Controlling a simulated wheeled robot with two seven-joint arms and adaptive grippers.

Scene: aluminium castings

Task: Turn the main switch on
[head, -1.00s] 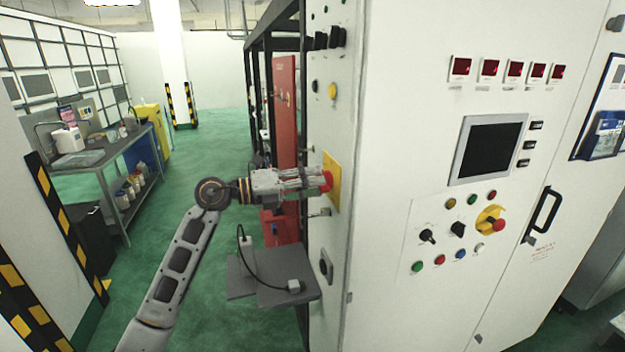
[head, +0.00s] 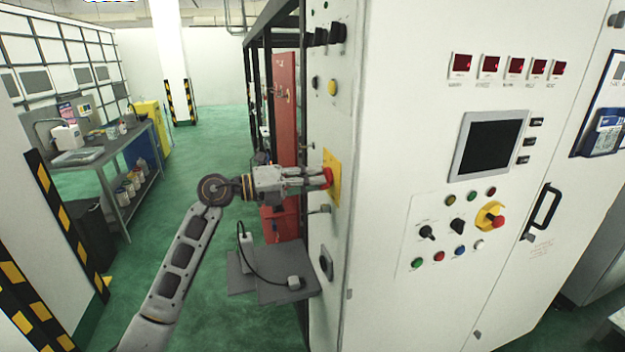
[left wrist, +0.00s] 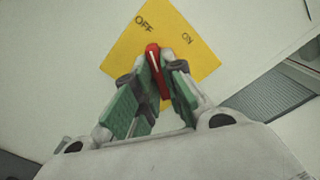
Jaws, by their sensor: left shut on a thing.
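The main switch is a red handle (left wrist: 155,62) on a yellow square plate (left wrist: 188,62) marked OFF and ON. It is on the cabinet's left side face; the red handle (head: 328,177) and yellow plate (head: 334,192) also show in the head view. In the left wrist view the handle has a pale line and points toward the OFF side, away from ON. My left gripper (left wrist: 160,68) is shut on the red handle, with one finger on each side; it reaches in from the left in the head view (head: 320,178). My right gripper is not in view.
The white cabinet's front (head: 400,130) carries a screen (head: 489,145), buttons and a yellow-red emergency stop (head: 490,217). A grey shelf (head: 270,287) juts out below the switch. A workbench (head: 100,150) stands at the left, with green floor between.

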